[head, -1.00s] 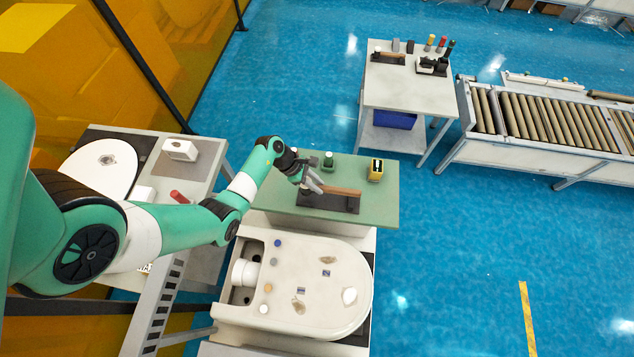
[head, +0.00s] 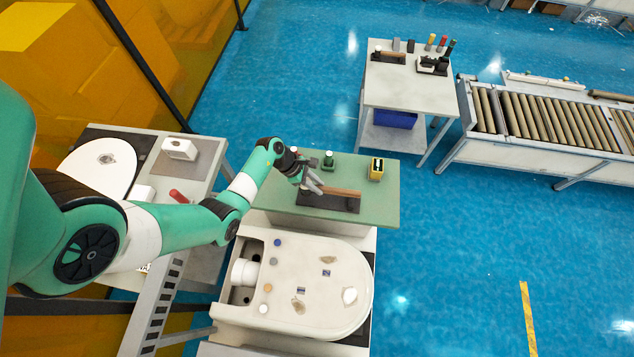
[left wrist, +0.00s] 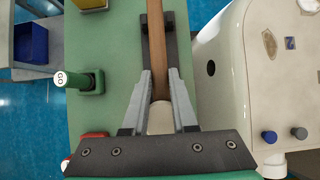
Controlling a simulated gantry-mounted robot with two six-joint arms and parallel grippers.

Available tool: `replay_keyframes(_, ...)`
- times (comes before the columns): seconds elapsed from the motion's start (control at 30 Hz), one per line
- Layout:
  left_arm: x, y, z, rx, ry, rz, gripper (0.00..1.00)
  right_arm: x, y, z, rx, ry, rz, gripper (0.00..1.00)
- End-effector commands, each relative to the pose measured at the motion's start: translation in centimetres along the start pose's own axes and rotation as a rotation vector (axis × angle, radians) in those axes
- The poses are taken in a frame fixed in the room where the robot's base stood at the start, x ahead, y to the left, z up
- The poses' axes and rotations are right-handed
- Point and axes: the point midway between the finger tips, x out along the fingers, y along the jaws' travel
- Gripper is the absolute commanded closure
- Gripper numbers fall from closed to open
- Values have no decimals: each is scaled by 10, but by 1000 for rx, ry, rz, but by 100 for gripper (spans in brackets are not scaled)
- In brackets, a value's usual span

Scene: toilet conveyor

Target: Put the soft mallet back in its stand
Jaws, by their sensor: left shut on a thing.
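The soft mallet has a brown wooden handle (head: 343,191) and a pale head (left wrist: 160,119). It lies along its dark stand (head: 340,204) on the green table. The stand also shows under the handle in the left wrist view (left wrist: 145,48). My left gripper (head: 315,188) is shut on the mallet at its head end; its two grey fingers flank the mallet in the left wrist view (left wrist: 160,84). The fingers hide part of the mallet and stand, so I cannot tell whether the mallet is fully seated. My right gripper is not in view.
A white toilet (head: 330,255) lies just in front of the table. A second bench (head: 410,90) and a roller conveyor (head: 550,118) stand farther back, with blue floor between.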

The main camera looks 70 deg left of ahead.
Motion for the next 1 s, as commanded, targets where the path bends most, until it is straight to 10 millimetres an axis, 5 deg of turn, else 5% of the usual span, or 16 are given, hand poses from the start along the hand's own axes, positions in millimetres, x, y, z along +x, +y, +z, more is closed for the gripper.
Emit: replay_keyframes(1.0, 33, 1, -22, 1, -2, 2, 100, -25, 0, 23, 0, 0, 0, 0)
